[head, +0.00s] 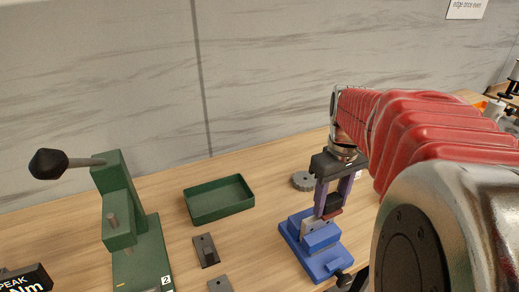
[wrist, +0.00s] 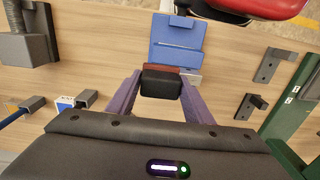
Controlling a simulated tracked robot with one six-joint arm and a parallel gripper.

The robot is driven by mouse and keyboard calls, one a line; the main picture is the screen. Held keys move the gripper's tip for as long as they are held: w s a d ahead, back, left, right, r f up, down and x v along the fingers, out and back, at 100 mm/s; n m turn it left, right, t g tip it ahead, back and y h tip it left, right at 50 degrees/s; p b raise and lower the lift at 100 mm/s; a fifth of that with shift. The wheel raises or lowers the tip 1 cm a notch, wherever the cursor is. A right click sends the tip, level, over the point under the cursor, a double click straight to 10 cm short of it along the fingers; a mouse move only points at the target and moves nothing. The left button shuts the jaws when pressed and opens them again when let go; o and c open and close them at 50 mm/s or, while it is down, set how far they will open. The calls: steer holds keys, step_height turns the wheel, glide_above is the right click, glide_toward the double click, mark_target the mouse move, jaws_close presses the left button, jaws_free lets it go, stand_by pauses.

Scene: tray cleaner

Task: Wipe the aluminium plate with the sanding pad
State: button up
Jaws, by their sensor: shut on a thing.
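My gripper (head: 333,198) has purple fingers and is shut on the sanding pad (head: 333,203), a black block with a dark red face. In the wrist view the pad (wrist: 162,83) sits between the fingertips, its red strip towards the vise. The aluminium plate (head: 309,226) is a small light grey piece held at the blue vise (head: 318,262). The pad is right at the plate; I cannot tell whether they touch. In the wrist view the vise (wrist: 177,40) lies just beyond the pad, which hides most of the plate.
A green tray (head: 190,206) stands empty left of the vise. A green press with a black-knobbed lever (head: 118,215) is at the far left. Small dark brackets (head: 206,250) lie between press and vise. A grey round part (head: 302,181) lies behind the vise. The wall is close behind.

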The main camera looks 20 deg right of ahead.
steer(key=shift+d, duration=1.1)
steer(key=shift+a, duration=4.75)
step_height(320, 180, up, 8)
steer(key=shift+a, duration=0.15)
steer(key=shift+s, duration=0.15)
steer(key=shift+f, duration=0.15)
